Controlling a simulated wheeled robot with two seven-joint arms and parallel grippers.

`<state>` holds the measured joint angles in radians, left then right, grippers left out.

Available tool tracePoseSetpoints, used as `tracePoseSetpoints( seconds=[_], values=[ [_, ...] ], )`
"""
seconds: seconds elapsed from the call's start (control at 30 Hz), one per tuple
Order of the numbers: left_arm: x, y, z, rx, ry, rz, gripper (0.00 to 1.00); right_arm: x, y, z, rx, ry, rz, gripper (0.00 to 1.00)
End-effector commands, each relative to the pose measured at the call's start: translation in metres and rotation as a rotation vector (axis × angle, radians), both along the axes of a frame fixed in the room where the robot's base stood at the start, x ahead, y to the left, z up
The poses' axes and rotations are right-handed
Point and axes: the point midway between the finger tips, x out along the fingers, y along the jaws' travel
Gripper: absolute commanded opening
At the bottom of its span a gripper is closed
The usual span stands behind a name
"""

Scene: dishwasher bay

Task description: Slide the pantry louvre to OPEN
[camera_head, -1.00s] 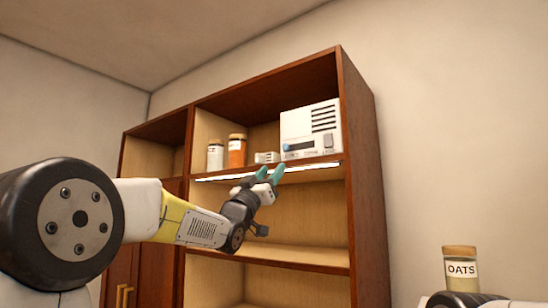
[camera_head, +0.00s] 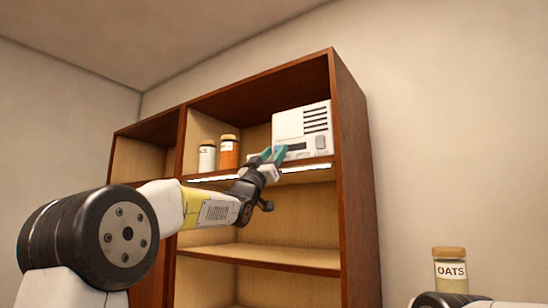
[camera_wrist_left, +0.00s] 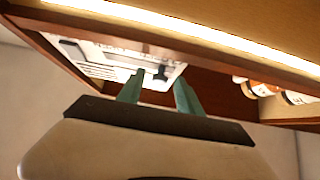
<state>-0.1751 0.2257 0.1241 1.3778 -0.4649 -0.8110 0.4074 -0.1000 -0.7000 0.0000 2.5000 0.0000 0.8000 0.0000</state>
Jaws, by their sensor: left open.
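The pantry louvre (camera_head: 302,130) is a white box with dark slots, on the upper shelf at the right. It also shows from below in the wrist view (camera_wrist_left: 104,62). My left gripper (camera_head: 274,155), with teal fingers, is open at the lower left front of the box. In the wrist view its fingertips (camera_wrist_left: 160,77) overlap the box's face, with a small dark part between them. I cannot tell whether they touch it.
A white-labelled jar (camera_head: 207,157) and an orange jar (camera_head: 228,152) stand left on the same shelf. A lit strip (camera_head: 306,168) runs under its front edge. An OATS jar (camera_head: 450,271) is at lower right, above part of my right arm. The shelf below looks empty.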

Motion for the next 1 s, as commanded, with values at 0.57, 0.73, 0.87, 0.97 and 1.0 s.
tracePoseSetpoints(
  seconds=[0.57,0.73,0.87,0.97,1.0],
  values=[
    [-0.0004,0.0005,0.0,0.0,0.0,0.0,0.0,0.0,0.0,0.0,0.0,0.0,0.0,0.8],
    [-0.0004,0.0005,0.0,-0.001,0.0,0.001,0.0,0.0,0.0,0.0,0.0,0.0,0.0,0.8],
    [-0.0003,0.0006,0.0,-0.001,0.0,0.001,0.0,0.0,0.0,0.0,0.0,0.0,0.0,0.8],
    [-0.0003,0.0006,-0.0001,-0.001,0.0,0.001,0.0,0.0,0.0,0.0,0.0,0.0,0.0,0.8],
    [-0.0003,0.0006,-0.0001,-0.001,0.0,0.001,0.0,0.0,0.0,0.0,0.0,0.0,0.0,0.8]
  ],
)
